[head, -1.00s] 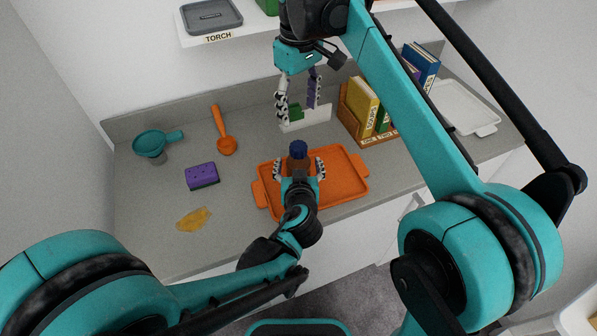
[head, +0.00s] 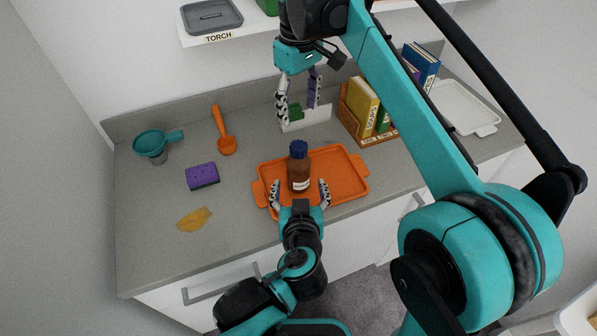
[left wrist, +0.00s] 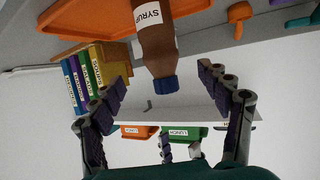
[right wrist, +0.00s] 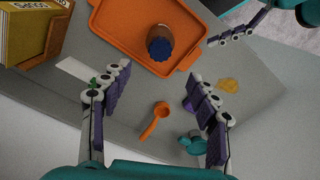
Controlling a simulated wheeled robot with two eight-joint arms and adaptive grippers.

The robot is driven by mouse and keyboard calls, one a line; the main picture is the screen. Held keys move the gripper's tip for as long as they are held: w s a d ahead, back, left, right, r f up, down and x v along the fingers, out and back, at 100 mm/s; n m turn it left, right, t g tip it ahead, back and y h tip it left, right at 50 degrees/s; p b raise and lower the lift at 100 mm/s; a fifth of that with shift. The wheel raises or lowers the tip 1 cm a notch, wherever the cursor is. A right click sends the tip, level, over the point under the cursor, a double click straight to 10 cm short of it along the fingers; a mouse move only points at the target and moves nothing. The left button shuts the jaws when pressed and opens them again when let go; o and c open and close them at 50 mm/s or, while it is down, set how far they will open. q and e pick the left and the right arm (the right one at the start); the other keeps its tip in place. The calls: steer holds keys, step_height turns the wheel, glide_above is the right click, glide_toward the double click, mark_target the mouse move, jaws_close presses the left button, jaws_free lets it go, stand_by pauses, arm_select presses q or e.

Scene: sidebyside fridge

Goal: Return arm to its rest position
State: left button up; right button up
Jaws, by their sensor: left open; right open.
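My left gripper (head: 299,196) is open and empty in the head view, at the front edge of the orange tray (head: 345,192). A brown syrup bottle with a blue cap (head: 299,172) stands upright on the tray, just beyond the open fingers and apart from them. In the left wrist view the bottle (left wrist: 157,48) shows past the fingertips, labelled SYRUP. My right gripper (head: 299,98) is open and empty, fingers down, above the back of the counter. In the right wrist view the bottle (right wrist: 160,42) stands on the tray, away from the right fingers.
A purple sponge (head: 202,176), an orange scoop (head: 226,143), a teal funnel (head: 150,144) and a yellow cloth (head: 194,220) lie on the left of the counter. A book holder (head: 360,125) and a white tray (head: 465,108) stand at the right. A shelf (head: 240,34) hangs above.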

stand_by(0.3)
arm_select(q)
steer(key=a, duration=0.2)
steer(key=a+f+g+y, duration=0.1)
steer(key=a, duration=0.1)
steer(key=a+f+g, duration=0.1)
steer(key=a, duration=0.2)
steer(key=shift+w+f, duration=0.15)
steer(key=shift+w, duration=0.1)
steer(key=s+a+g, duration=0.1)
steer(key=a, duration=0.2)
steer(key=s+a+f+g, duration=0.1)
steer(key=a, duration=0.2)
steer(key=s+a+f+g, duration=0.1)
steer(key=s+a+g, duration=0.1)
steer(key=a, duration=0.1)
steer(key=shift+a+f, duration=0.1)
steer(key=s+a, duration=0.1)
steer(key=s+a+h, duration=0.1)
steer(key=shift+s+a+r, duration=0.1)
steer(key=shift+s+r, duration=0.2)
steer(key=shift+s, duration=0.05)
arm_select(e)
steer(key=s+d+f+m+t, duration=0.7)
steer(key=s+d+f, duration=0.9)
steer(key=f, duration=0.3)
steer(key=shift+s+d+m, duration=0.4)
steer(key=shift+d+m, duration=0.25)
steer(key=shift+m, duration=0.25)
